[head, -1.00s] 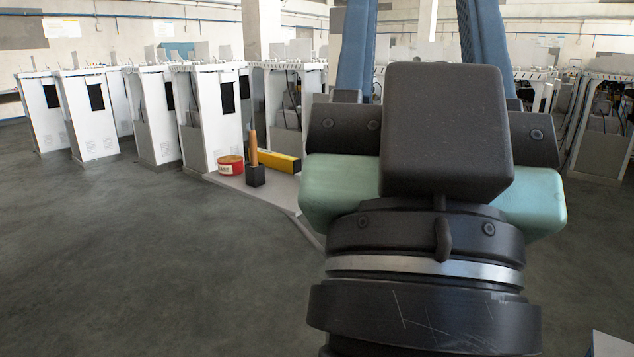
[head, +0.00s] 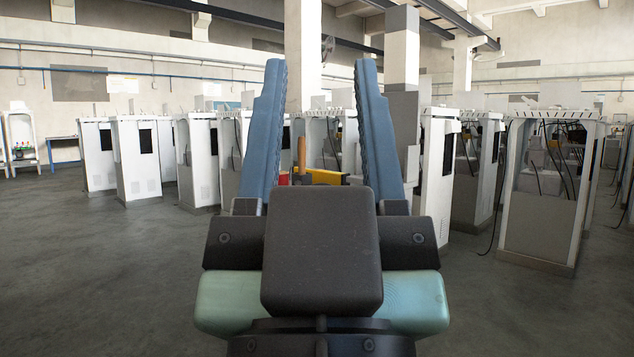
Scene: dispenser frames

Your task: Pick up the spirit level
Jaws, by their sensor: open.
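The spirit level (head: 329,177) is a yellow bar, partly seen in the head view between the fingers of my gripper, beyond them. Its lower part is hidden behind my gripper's dark body. My gripper (head: 320,75) is open and empty, its two blue fingers spread wide and pointing away from the camera. The gap between the fingers lines up with the level in the picture, but I see no contact.
A tool with an upright wooden handle (head: 302,155) stands just left of the level, and a red can (head: 283,179) is further left, partly hidden. White cabinets (head: 135,160) stand in rows behind and on both sides. The grey floor (head: 90,270) at the left is clear.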

